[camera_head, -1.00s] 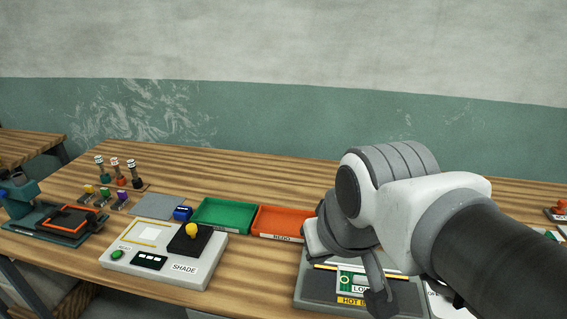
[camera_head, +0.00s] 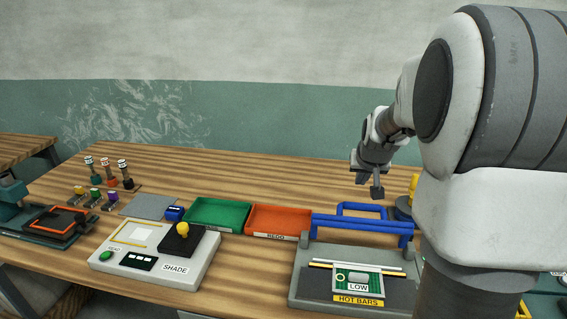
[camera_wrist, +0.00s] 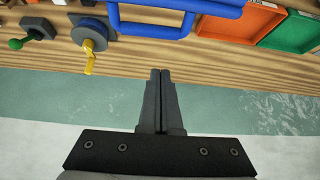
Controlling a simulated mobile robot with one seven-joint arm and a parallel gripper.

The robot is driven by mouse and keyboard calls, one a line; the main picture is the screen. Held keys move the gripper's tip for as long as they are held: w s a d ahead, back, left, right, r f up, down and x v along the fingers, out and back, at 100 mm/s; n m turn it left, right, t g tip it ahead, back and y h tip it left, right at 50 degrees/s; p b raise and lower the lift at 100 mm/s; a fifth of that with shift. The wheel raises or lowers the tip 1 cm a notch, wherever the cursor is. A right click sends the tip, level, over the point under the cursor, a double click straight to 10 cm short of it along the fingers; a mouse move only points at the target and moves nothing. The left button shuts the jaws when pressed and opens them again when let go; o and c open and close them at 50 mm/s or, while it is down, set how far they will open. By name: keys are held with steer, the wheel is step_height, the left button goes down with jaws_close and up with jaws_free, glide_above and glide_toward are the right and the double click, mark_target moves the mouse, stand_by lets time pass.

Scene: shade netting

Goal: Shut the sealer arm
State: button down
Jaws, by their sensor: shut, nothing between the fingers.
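The sealer (camera_head: 300,282) is a grey unit at the right of the bench, labelled HOT BARS, with a green card marked LOW (camera_head: 358,280) on its bed. Its blue sealer arm (camera_head: 362,224) stands raised at the back of the unit, with a looped handle on it. The blue arm also shows at the top of the wrist view (camera_wrist: 150,27). My gripper (camera_head: 377,192) is above and behind the blue arm, apart from it. In the wrist view its fingers (camera_wrist: 160,72) are together and empty, below the blue handle in the picture.
A green tray (camera_head: 244,229) and an orange REDO tray (camera_head: 251,232) stand left of the sealer. A SHADE console (camera_head: 110,262) with a yellow-knobbed lever is farther left. A yellow-handled dial (camera_wrist: 90,45) is beside the blue arm. Open wall space lies behind the bench.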

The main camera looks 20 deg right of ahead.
mark_target(360, 225)
steer(key=shift+w+d+f+p, duration=0.1)
steer(key=shift+w+d+f, duration=0.55)
steer(key=shift+f, duration=1)
steer(key=shift+w+d+f+p, duration=0.15)
steer(key=shift+w+d+f, duration=0.45)
steer(key=shift+f, duration=1.05)
steer(key=shift+w+d+f+p, duration=0.1)
steer(key=shift+w+d+f, duration=0.25)
steer(key=shift+d+f, duration=0.9)
steer(key=shift+a+f, duration=0.4)
steer(key=shift+b, duration=0.55)
steer(key=shift+s+a+r+t+h, duration=0.1)
steer(key=shift+s+a+t+h, duration=0.05)
steer(key=shift+s+t+h, duration=0.15)
steer(key=shift+w, duration=0.1)
